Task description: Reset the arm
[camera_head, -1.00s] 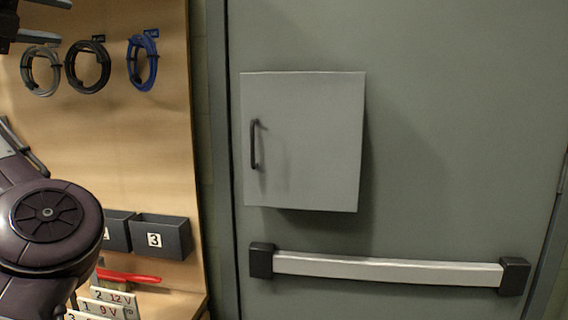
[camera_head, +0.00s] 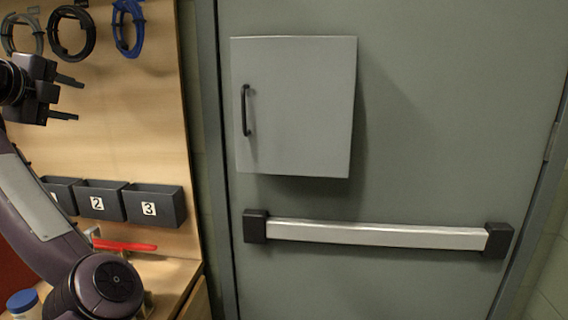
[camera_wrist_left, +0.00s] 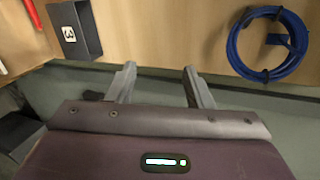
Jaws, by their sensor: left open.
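My left gripper (camera_head: 72,98) is at the left of the head view, in front of the wooden board and below the hanging cable coils. Its two dark fingers are apart with nothing between them. In the left wrist view the two fingers (camera_wrist_left: 160,80) also stand apart and empty. My left arm comes up from the lower left, its dark round joint over the bench. My right gripper is in neither view.
A grey wall box (camera_head: 295,105) with a black handle and a push bar (camera_head: 375,234) are on the green door (camera_head: 440,100). Numbered bins (camera_head: 154,204), a blue cable coil (camera_head: 128,28) and a red-handled tool (camera_head: 124,246) are at the board. A blue-capped jar (camera_head: 23,302) stands lower left.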

